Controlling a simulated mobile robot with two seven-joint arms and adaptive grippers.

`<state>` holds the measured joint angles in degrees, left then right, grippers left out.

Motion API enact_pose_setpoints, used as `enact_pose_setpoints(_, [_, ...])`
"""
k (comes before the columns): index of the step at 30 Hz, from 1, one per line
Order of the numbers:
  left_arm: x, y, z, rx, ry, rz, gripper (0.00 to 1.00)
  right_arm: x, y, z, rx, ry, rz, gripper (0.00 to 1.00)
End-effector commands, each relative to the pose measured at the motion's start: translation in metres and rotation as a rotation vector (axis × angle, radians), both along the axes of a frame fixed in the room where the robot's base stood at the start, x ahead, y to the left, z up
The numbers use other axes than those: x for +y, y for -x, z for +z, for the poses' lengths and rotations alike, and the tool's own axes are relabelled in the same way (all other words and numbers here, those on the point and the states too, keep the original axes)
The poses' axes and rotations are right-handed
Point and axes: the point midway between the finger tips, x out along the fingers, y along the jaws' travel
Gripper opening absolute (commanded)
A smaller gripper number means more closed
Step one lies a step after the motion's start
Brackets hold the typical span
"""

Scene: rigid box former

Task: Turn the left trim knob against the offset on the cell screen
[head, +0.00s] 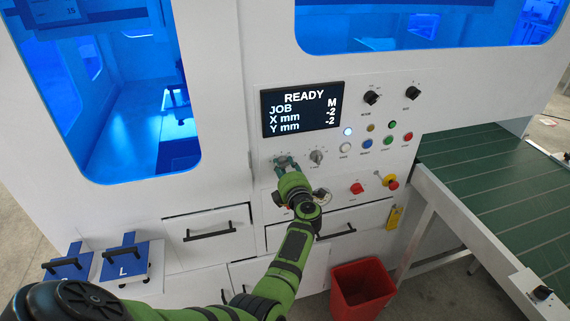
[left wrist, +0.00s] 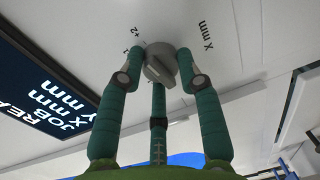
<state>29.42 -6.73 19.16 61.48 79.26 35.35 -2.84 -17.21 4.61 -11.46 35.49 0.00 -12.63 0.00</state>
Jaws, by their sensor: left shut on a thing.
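The cell screen (head: 302,109) reads READY, JOB M, X mm -2 and Y mm -2. The left trim knob (left wrist: 160,66) is a grey round knob labelled X mm in the left wrist view, with a +2 mark beside it. My left gripper (head: 285,162) is at this knob below the screen, and its green fingers (left wrist: 160,57) are closed around it. In the head view the gripper mostly hides the knob. The right trim knob (head: 316,156) is beside it, free. My right gripper is out of view.
Selector knobs (head: 371,97) and several coloured buttons (head: 390,142) are to the right on the panel. A red knob (head: 357,188) and an emergency stop (head: 390,181) are lower. A red bin (head: 362,290), green conveyor (head: 490,185) and blue-topped blocks (head: 125,262) stand around.

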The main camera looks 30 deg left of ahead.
Motion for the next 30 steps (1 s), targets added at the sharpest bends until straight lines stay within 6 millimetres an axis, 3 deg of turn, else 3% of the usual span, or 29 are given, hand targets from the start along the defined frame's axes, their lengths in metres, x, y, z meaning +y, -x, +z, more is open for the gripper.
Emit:
enact_pose_setpoints(17, [0.0037, 0.0014, 0.0011, 0.023, -0.023, 0.009, 0.03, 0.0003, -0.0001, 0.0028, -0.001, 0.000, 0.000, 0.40])
enact_pose_setpoints(18, [0.0037, 0.0014, 0.0012, 0.023, -0.023, 0.009, 0.52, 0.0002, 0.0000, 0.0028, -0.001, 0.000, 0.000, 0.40])
enact_pose_setpoints(19, [0.0035, 0.0013, 0.0012, 0.023, -0.023, 0.008, 0.59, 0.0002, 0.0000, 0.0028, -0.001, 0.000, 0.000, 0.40])
enact_pose_setpoints(30, [0.0012, 0.0004, -0.0003, 0.011, -0.012, 0.003, 0.59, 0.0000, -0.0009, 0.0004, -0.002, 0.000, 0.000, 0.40])
